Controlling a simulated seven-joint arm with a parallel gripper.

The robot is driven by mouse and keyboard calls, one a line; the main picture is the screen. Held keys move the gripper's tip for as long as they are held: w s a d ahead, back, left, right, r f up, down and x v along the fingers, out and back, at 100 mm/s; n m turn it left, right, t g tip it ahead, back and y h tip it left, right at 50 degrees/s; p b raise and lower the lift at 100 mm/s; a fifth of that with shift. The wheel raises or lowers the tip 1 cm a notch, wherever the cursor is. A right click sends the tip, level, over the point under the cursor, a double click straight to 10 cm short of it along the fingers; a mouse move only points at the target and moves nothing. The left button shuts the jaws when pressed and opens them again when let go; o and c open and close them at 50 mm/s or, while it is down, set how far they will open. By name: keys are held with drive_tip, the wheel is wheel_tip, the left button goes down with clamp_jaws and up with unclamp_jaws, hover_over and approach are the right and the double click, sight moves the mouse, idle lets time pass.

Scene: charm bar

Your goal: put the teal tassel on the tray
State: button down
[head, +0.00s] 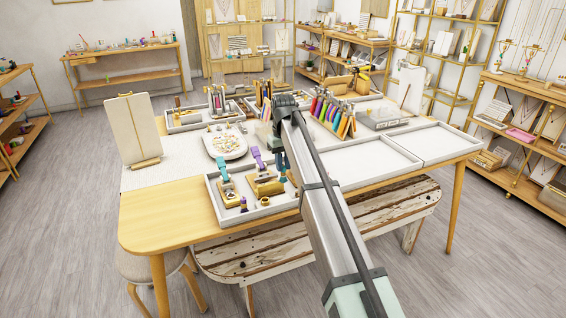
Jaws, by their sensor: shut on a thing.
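My gripper (279,142) is over the table, pointing down beside the right end of the front left tray. It is shut on a narrow dark teal piece (281,160), which looks like the teal tassel; the gripper and arm partly hide it. I cannot tell whether its lower end touches anything. Several shallow grey-white trays are on the table. The front left tray (237,222) holds gold pieces with teal and purple tops. An empty tray (370,162) lies right of my arm, and another empty tray (435,142) lies farther right.
A rack of coloured tassels (332,112) stands behind my arm. A white plate (226,143) of small charms is left of my gripper. A cream display board (132,128) stands at the left. The table's front left corner (160,220) is clear.

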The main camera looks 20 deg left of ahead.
sight(283, 182)
drive_tip(key=shift+f, duration=2.35)
drive_tip(key=shift+f, duration=1.45)
idle(1.7)
drive_tip(key=c, duration=0.9)
unclamp_jaws()
wheel_tip(283, 182, up, 14)
drive_tip(key=shift+f, duration=0.1)
